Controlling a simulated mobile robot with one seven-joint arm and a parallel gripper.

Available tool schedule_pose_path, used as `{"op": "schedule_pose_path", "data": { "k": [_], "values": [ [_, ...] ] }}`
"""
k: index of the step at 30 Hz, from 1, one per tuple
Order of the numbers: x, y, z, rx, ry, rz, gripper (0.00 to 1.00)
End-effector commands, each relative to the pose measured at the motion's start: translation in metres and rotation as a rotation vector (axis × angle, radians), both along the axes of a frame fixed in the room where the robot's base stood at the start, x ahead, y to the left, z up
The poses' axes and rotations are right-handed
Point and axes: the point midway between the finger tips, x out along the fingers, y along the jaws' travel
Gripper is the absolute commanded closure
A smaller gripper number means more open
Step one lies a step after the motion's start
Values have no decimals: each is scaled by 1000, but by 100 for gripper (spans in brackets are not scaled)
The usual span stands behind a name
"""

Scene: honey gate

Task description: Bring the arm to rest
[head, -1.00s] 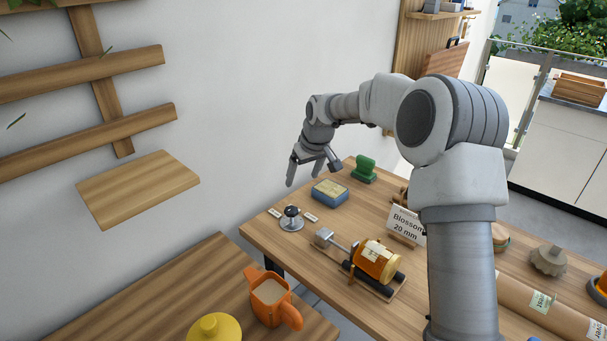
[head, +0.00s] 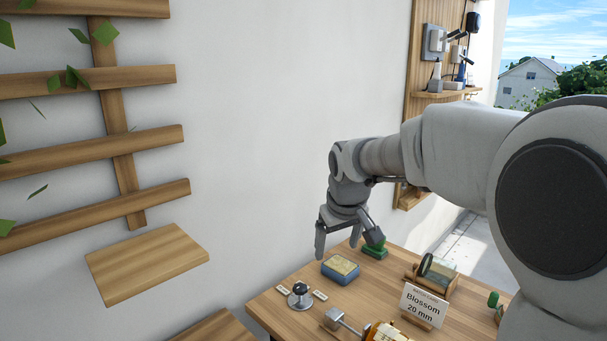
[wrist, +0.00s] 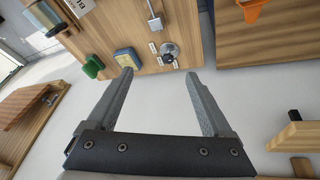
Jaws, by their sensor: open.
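My gripper (head: 347,243) hangs fingers-down above the far end of the wooden table (head: 272,305), near the white wall. It is open and empty. In the wrist view my gripper (wrist: 158,95) shows its two fingers spread apart with nothing between them. My arm reaches in from the right of the head view, bent at the elbow. A blue box with a yellowish top (head: 340,269) sits on the table below the gripper, and a green object (head: 375,249) is just behind it.
A round metal knob (head: 300,294) stands between two small labels. A sign reading "Blossom 20 mm" (head: 423,304) and a roller device (head: 438,272) stand to the right. A wooden wall shelf (head: 146,262) and slats are at left. The wall in between is bare.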

Motion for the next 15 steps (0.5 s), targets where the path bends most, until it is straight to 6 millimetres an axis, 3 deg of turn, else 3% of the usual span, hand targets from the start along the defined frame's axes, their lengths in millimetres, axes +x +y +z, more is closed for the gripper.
{"op": "schedule_pose_path", "data": {
  "k": [6, 15],
  "values": [
    [-68, -23, 31, -13, -26, -83, 15],
    [-161, -49, 45, 15, -56, -203, 15]
  ]
}}
